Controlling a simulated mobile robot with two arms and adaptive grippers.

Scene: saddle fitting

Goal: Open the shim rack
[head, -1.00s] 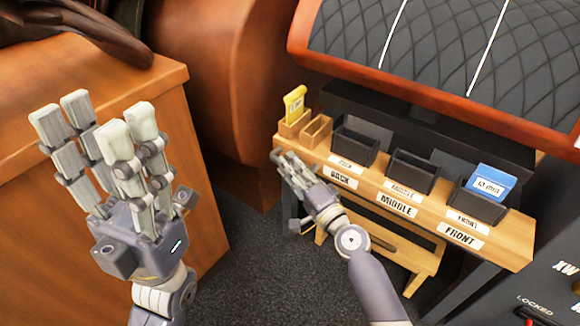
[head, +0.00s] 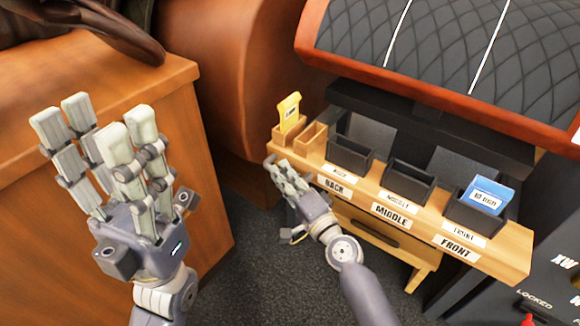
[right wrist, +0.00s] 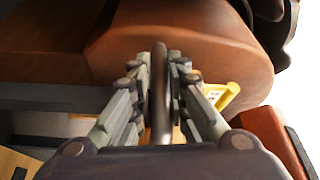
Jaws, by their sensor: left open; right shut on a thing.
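The shim rack (head: 502,252) is a long wooden tray, with its front edge labelled BACK, MIDDLE and FRONT. It sits forward of the dark beam under the quilted saddle, with a gap behind it. My right gripper (head: 282,178) is at the rack's left end, by the BACK label. In the right wrist view its fingers are shut around a dark upright bar (right wrist: 160,95), which looks like a handle. The head view hides that bar behind the hand. My left gripper (head: 95,118) is open and empty, raised at the left, away from the rack.
The rack holds black bins, including an empty middle bin (head: 408,187), a blue shim (head: 487,196) at FRONT and a yellow shim (head: 290,112) in a wooden slot. A wooden cabinet (head: 170,95) stands left. A dark panel marked LOCKED (head: 545,290) is at lower right.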

